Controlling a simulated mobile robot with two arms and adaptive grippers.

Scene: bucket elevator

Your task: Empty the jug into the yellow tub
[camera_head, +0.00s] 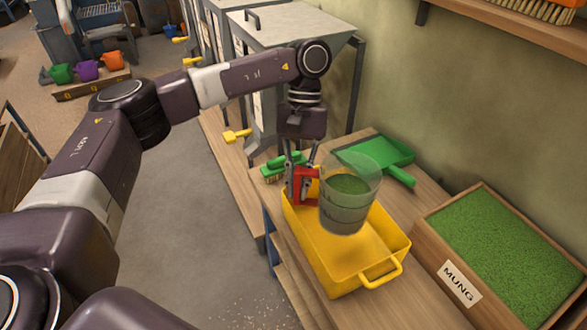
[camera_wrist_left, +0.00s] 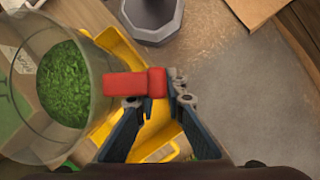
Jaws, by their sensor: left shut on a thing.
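The jug (camera_head: 349,200) is clear with a red handle (camera_head: 304,186) and holds green beans. My left gripper (camera_head: 300,180) is shut on the red handle and holds the jug above the yellow tub (camera_head: 319,244). The jug looks roughly upright. In the left wrist view the jug (camera_wrist_left: 22,108) shows at the left with the green beans inside, and the gripper fingers (camera_wrist_left: 150,100) close on the red handle (camera_wrist_left: 135,83). The visible part of the tub's floor looks bare; the jug hides some of it. My right gripper is not in view.
A wooden box of green beans labelled MUNG (camera_head: 462,285) stands right of the tub. A green dustpan (camera_head: 400,172) and a green brush (camera_head: 282,166) lie behind it. Grey hoppers (camera_head: 290,25) stand at the back.

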